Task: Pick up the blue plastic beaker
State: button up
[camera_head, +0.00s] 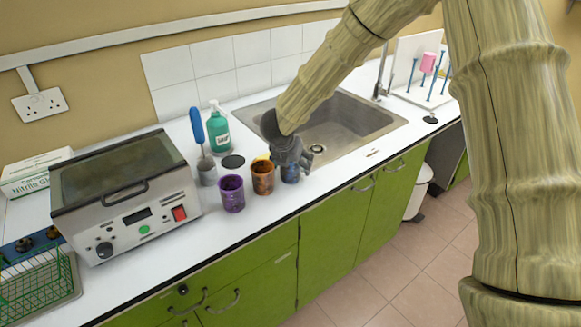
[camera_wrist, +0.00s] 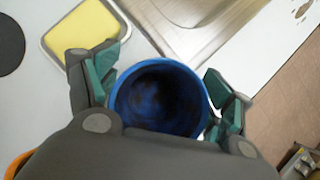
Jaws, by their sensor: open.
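The blue plastic beaker (camera_head: 290,174) stands on the white counter near its front edge, left of and in front of the sink. Most of it is hidden behind my gripper in the head view. In the wrist view I look down into the blue beaker (camera_wrist: 160,97), which looks dark inside. My gripper (camera_wrist: 163,92) is open, with one green-padded finger on each side of the beaker. The left finger is close to the rim; I cannot tell whether it touches. In the head view my gripper (camera_head: 300,160) is right above the beaker.
An orange beaker (camera_head: 263,178) and a purple beaker (camera_head: 231,194) stand close by on the left. A yellow sponge in a tray (camera_wrist: 82,33) lies behind. The steel sink (camera_head: 345,125) is behind right. A green bottle (camera_head: 218,132) and a heating bath (camera_head: 130,200) stand farther left.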

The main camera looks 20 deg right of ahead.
jog(key=shift+w+f, duration=0.1)
jog(key=shift+f, duration=0.1)
jog(key=c, duration=1)
jog(key=shift+o, duration=0.2)
jog(key=shift+r, duration=0.1)
